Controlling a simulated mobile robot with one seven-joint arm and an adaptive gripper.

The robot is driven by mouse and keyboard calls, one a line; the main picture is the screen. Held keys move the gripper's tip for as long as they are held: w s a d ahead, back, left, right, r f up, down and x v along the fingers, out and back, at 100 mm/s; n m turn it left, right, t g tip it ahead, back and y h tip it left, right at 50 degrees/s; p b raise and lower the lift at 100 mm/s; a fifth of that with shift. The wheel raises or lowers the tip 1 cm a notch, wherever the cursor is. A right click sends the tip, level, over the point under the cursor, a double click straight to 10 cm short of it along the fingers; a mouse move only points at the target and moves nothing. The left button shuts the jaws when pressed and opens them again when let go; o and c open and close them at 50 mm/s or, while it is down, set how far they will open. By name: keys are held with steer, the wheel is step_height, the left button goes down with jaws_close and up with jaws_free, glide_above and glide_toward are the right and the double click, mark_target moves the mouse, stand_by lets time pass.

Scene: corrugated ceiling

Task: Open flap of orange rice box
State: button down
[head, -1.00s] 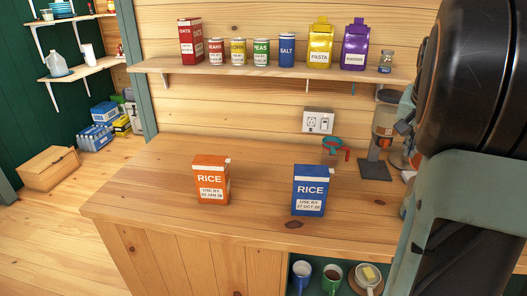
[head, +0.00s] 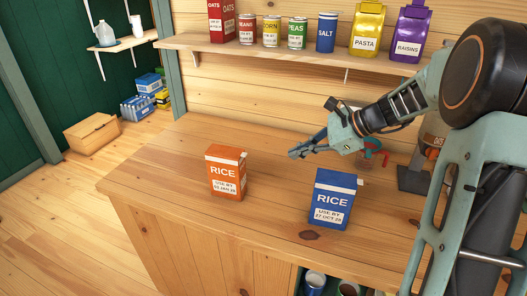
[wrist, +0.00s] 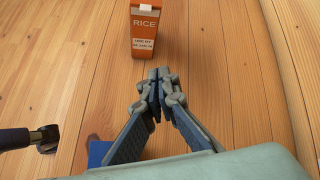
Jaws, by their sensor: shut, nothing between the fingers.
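The orange rice box (head: 226,174) stands upright on the wooden counter, left of the blue rice box. Its top looks closed.
The blue rice box (head: 332,199) stands upright on the counter, below my gripper in the picture. A shelf (head: 270,53) above holds cans, an oats box, and pasta and raisins packages. A machine with a red part (head: 372,145) stands behind my arm. The counter left of the orange box is clear.

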steer(key=shift+m+y, duration=0.5)
steer(key=shift+m, duration=0.3)
steer(key=w+a+f, duration=0.1)
steer(key=a, duration=0.2)
steer(key=w+a+f+p, duration=0.1)
steer(key=a, duration=0.3)
steer(key=a+f, duration=0.1)
steer(key=a, duration=0.3)
steer(key=shift+w+a+f+p, duration=0.15)
steer(key=shift+w+a+p, duration=0.15)
steer(key=shift+w, duration=0.1)
steer(key=shift+r, duration=0.2)
